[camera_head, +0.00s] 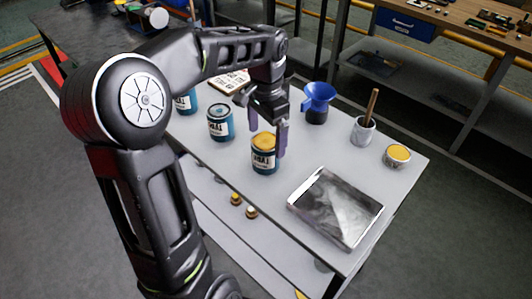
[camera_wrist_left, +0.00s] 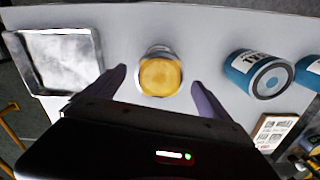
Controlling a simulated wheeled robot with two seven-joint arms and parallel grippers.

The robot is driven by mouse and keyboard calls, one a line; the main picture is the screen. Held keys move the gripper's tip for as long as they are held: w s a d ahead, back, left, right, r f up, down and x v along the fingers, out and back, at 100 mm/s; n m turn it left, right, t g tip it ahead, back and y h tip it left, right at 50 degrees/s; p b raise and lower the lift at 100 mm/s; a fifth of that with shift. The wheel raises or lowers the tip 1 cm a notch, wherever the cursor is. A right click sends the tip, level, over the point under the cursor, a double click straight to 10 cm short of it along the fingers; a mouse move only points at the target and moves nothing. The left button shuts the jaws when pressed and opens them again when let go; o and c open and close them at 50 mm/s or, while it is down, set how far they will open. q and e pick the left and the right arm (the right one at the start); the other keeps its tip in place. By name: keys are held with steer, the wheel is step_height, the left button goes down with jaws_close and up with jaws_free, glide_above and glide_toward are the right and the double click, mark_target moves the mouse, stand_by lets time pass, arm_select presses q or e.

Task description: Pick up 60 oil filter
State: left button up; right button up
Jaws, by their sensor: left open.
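Several blue cans with white labels, which look like the oil filters, stand on the grey table (camera_head: 405,165). One has a yellow top (camera_head: 264,160) and stands nearest my left gripper; the printing is too small to read for a 60. My left gripper (camera_head: 267,138) points down at this can, open, with a finger to each side of its top. In the left wrist view the yellow top (camera_wrist_left: 160,76) lies between the two spread fingers, with no contact clear. Two cans with grey tops, one in the middle (camera_head: 221,124) and one farther left (camera_head: 183,102), stand beyond it. My right gripper is out of view.
A shiny metal tray (camera_head: 292,207) lies at the near right. A blue funnel (camera_head: 317,97), a grey cup (camera_head: 362,132) with a wooden handle and a low yellow-topped tin (camera_head: 397,155) stand along the far side. A printed card (camera_head: 229,83) lies behind the gripper.

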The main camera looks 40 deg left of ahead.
arm_select(q)
steer(key=shift+f, duration=0.25)
steer(key=shift+s+f+p, duration=0.2)
steer(key=shift+f+p, duration=0.2)
steer(key=shift+f, duration=2.2)
steer(key=c, duration=2)
